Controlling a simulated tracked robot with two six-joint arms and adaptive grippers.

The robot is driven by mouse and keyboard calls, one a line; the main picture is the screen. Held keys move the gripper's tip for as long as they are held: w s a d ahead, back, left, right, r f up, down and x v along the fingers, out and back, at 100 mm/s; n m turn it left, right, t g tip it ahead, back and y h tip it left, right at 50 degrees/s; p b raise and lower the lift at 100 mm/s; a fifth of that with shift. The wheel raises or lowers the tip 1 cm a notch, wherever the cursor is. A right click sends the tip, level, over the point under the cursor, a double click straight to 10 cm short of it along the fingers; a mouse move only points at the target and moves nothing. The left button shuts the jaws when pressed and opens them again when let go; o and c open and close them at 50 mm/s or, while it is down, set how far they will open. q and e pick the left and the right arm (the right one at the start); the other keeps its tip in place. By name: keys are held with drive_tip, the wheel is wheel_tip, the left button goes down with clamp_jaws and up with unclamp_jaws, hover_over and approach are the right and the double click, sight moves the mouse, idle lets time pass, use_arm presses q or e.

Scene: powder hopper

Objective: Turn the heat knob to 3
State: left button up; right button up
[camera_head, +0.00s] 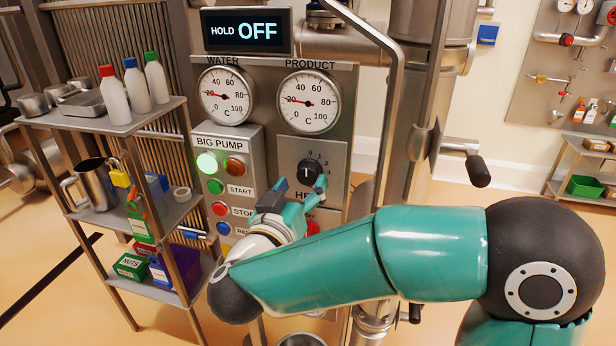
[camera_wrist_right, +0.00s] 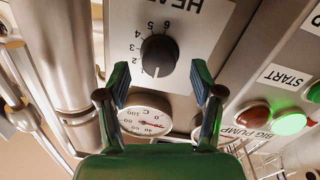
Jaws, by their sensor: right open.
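The heat knob (camera_head: 307,171) is a round black dial on a grey panel plate. In the right wrist view, which is upside down, the knob (camera_wrist_right: 159,55) shows its white pointer line away from the numbers 2 to 6. In the head view the line points up, near the 0. My right gripper (camera_head: 296,192) is in front of the panel, just below the knob. In the wrist view the gripper (camera_wrist_right: 159,80) is open, with one finger on each side of the knob's near end and gaps between; contact is not visible. My left gripper is not in view.
A display (camera_head: 246,31) reads HOLD OFF. The product gauge (camera_head: 308,102) sits above the knob. The BIG PUMP box (camera_head: 228,172), with a lit green lamp, stands left of it. A bent steel pipe (camera_head: 390,110) runs close on the right. A shelf rack (camera_head: 75,125) stands at left.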

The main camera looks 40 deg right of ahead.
drive_tip(key=shift+x, duration=1.1)
